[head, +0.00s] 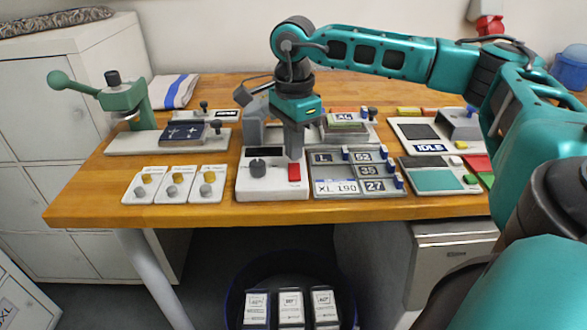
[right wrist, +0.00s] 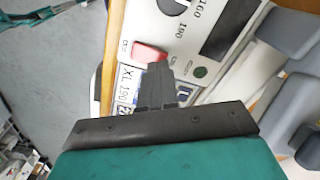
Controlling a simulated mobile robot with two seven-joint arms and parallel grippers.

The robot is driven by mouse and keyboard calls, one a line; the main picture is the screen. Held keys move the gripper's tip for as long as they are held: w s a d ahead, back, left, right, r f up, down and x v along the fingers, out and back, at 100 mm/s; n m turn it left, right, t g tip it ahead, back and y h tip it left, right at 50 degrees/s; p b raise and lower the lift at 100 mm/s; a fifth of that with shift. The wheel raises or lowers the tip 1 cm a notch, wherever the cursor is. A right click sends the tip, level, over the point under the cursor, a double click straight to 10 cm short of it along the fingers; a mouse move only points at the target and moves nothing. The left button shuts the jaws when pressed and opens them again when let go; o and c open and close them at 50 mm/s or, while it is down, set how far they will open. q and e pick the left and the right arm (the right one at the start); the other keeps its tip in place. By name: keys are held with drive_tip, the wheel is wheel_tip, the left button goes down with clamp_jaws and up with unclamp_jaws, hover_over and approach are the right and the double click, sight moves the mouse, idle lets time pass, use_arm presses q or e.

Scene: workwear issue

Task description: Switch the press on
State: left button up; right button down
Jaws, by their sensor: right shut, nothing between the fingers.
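A white press unit (head: 262,188) stands mid-table with a dark dial (head: 257,167), a dark display strip (head: 265,152) and a red switch (head: 294,173). My right gripper (head: 293,154) points down just behind and above the red switch, shut and empty. In the right wrist view the shut fingertips (right wrist: 158,72) are beside the red switch (right wrist: 150,52), near a round green spot (right wrist: 200,72) on the panel. Whether they touch the switch cannot be told. The dial (right wrist: 172,6) and display (right wrist: 229,25) also show there. My left gripper is out of view.
A green lever press (head: 122,97) stands at the left, behind three sample cards (head: 174,184). A rack of size tags (head: 355,173) sits right of the switch. A device reading IDLE (head: 431,148) is farther right. A dark bin (head: 238,282) stands below the table.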

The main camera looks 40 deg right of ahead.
sight(294, 165)
idle(0.6)
drive_tip(key=shift+f+b, duration=0.8)
drive_tip(key=shift+f, duration=0.3)
idle(0.4)
drive_tip(key=shift+r+p, duration=2.8)
drive_tip(key=shift+r, duration=0.75)
